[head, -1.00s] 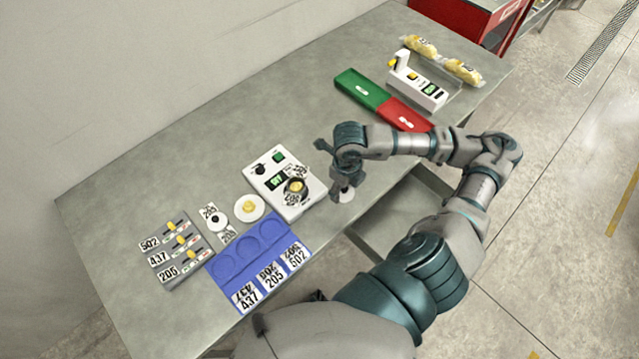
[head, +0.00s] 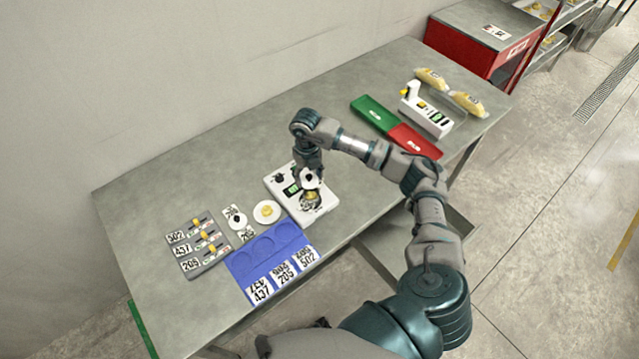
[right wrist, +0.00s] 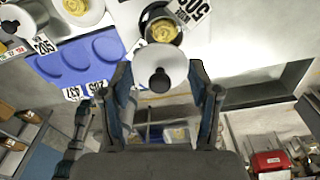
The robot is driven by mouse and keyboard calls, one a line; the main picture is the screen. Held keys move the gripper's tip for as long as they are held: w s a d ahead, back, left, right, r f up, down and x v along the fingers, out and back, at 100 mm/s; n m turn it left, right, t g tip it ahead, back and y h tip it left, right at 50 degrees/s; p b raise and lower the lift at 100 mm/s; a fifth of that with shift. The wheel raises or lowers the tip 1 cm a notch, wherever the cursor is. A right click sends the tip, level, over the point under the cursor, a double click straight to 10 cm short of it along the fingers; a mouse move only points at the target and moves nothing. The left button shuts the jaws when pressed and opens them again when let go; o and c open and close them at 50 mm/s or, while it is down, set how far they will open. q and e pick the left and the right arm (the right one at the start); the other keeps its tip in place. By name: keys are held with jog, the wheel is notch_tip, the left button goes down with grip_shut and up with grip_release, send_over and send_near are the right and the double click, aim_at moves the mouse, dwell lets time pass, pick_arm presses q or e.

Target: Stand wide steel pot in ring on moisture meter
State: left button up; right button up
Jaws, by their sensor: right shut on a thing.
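My right gripper (head: 309,174) is shut on a white round lid with a black knob (right wrist: 160,72). It holds the lid over the front part of the white moisture meter (head: 286,183). A dark-rimmed round pot with yellow contents (right wrist: 161,27) stands on the meter, with a number label beside it. In the head view the lid and gripper partly cover the pot (head: 311,201). In the right wrist view the lid overlaps the pot's near edge; I cannot tell whether they touch. The ring is not clearly distinguishable from the pot's dark rim. My left gripper is out of view.
Left of the meter are a white dish with yellow contents (head: 266,211) and another black-knobbed white disc (head: 237,219). A blue tray (head: 240,265) with round recesses lies in front. A grey slider block (head: 190,262) stands left. Green (head: 373,114) and red (head: 415,141) trays lie back right.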

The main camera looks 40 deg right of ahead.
aim_at(314, 177)
jog(key=d+f+b, duration=0.1)
jog(key=d+f, duration=0.1)
jog(key=f, duration=0.1)
jog(key=shift+w+f+b, duration=0.1)
jog(key=shift+b, duration=0.25)
jog(key=a+f+b, duration=0.2)
jog(key=f, duration=0.1)
jog(key=shift+a, duration=0.15)
jog(key=shift+f, duration=0.1)
jog(key=shift+d+f, duration=0.15)
jog(key=shift+d, duration=0.75)
jog(key=shift+a, duration=0.5)
jog(key=shift+a+r, duration=0.3)
jog(key=shift+a, duration=0.25)
jog(key=shift+d+f, duration=0.1)
jog(key=shift+d, duration=0.25)
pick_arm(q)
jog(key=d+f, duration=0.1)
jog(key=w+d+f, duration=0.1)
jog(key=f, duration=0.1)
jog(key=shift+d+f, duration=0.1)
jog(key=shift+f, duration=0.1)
pick_arm(e)
jog(key=shift+a, duration=0.15)
jog(key=shift+a, duration=0.1)
